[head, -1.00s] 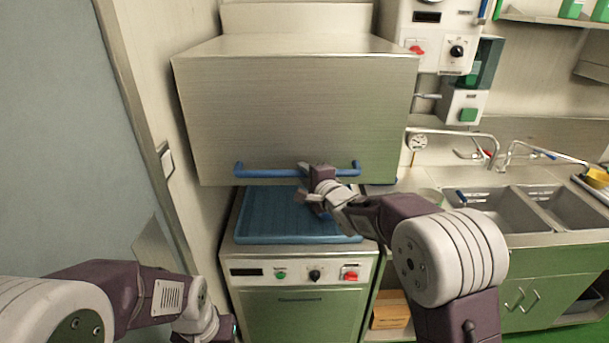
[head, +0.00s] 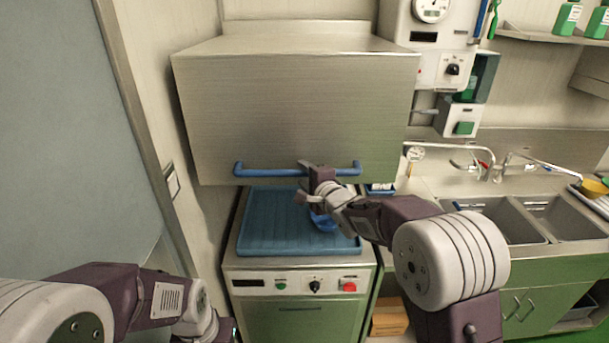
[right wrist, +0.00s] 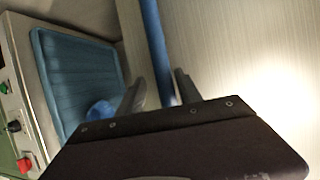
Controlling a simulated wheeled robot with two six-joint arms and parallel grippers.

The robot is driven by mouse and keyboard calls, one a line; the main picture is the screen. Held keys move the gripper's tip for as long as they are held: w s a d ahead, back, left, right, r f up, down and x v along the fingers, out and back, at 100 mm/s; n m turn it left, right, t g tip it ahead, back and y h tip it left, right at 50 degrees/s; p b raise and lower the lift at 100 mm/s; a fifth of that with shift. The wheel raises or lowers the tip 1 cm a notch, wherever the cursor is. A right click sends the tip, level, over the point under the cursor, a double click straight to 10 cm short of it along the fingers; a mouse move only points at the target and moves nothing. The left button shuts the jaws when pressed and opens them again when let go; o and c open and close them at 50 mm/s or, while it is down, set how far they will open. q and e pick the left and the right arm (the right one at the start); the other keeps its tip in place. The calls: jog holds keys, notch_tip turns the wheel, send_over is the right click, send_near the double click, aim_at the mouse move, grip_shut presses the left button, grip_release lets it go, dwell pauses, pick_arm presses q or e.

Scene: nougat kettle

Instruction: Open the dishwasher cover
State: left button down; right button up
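The dishwasher cover is a large brushed-metal hood (head: 290,110). It stands raised, with a gap between its lower edge and the machine below. A blue bar handle (head: 265,172) runs along its lower front. My right gripper (head: 308,180) is at the handle, right of its middle. In the right wrist view the handle (right wrist: 155,45) runs between the two fingers (right wrist: 160,85), which are apart, with narrow gaps seeming to show beside the bar. My left arm is at the lower left, and its fingers are out of view.
A blue rack (head: 270,220) lies on the machine under the cover, with a blue bowl (head: 322,222) on it. The front panel (head: 262,284) has knobs. Sinks (head: 500,222) are at right, a wall and grey door (head: 50,130) at left.

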jog(key=b+v, duration=0.2)
jog(key=v, duration=0.7)
